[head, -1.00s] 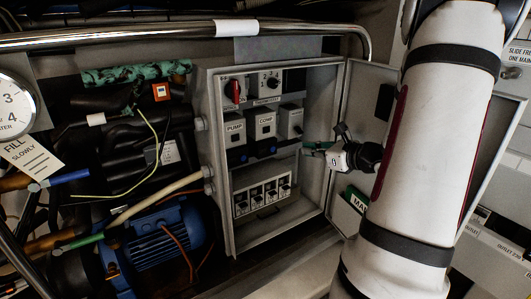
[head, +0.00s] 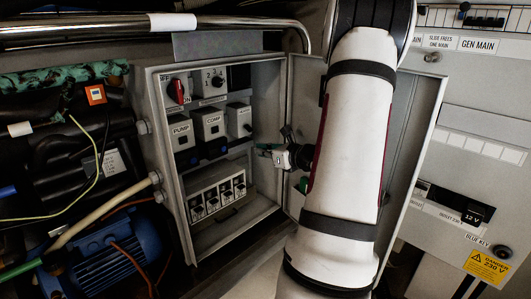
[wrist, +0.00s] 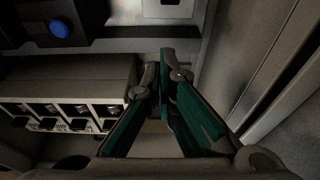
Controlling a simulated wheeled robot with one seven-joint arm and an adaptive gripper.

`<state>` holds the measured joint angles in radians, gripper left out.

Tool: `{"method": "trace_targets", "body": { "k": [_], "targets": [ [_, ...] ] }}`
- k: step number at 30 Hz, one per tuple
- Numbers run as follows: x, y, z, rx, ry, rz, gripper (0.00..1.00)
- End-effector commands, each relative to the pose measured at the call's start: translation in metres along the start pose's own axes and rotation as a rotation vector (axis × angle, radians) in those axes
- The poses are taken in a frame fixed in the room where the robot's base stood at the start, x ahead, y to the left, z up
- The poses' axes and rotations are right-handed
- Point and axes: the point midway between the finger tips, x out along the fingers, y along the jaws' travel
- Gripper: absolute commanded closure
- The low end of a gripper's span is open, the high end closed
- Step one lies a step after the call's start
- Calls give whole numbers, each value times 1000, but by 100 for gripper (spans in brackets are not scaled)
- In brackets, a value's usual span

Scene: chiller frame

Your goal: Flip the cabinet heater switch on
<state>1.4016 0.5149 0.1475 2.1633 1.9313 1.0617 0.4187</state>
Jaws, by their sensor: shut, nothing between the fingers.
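The open grey control cabinet (head: 163,130) holds a lower panel with a row of several small dark switches (head: 218,196). The same row (wrist: 55,118) shows at the left in the wrist view. Their labels are too small to read, so I cannot tell which is the heater switch or how it is set. My gripper (head: 262,149) is at the cabinet's right side, mostly hidden behind my arm. In the wrist view its green fingers (wrist: 163,85) are shut and empty, to the right of the switch row and apart from it.
Above the row are the PUMP (head: 182,133) and COMP (head: 211,125) modules and a red rotary knob (head: 175,91). The open cabinet door (head: 405,150) stands at the right, behind my arm. A blue motor (head: 105,255) and hoses lie left. A metal rail (head: 110,30) crosses above.

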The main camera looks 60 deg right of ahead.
Motion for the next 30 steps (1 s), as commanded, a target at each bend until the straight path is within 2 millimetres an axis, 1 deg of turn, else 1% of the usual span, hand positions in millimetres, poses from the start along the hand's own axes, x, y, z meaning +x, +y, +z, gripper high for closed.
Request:
{"method": "trace_targets", "body": {
  "k": [1,9,12,18,30],
  "targets": [
    [12,1,-2,0,-2,4,100],
    [64,1,-2,1,-1,3,100],
    [50,0,14,-3,-2,-2,100],
    [38,0,28,-1,0,-1,100],
    [36,0,31,1,0,0,100]
  ]
}}
